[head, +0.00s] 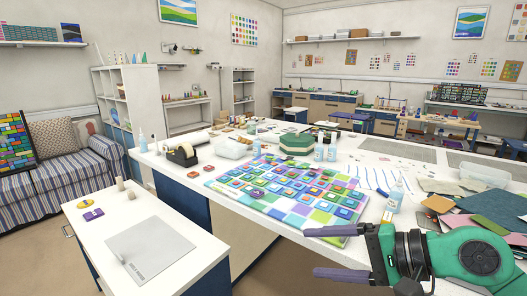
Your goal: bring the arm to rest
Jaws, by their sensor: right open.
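My right gripper (308,251) comes in from the lower right on a green arm. Its two purple fingers are spread wide apart and point left, with nothing between them. The upper finger shows in front of the near edge of the white worktable (236,207), close to the lower corner of the coloured tile panel (285,190). Whether it touches the panel I cannot tell. The lower finger shows against the floor. My left gripper is out of view.
A low white cabinet (82,232) with a grey mat (150,250) stands at the left. A tape dispenser (183,154), a green hexagonal box (296,145) and several bottles stand farther back. Floor shows below the gripper.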

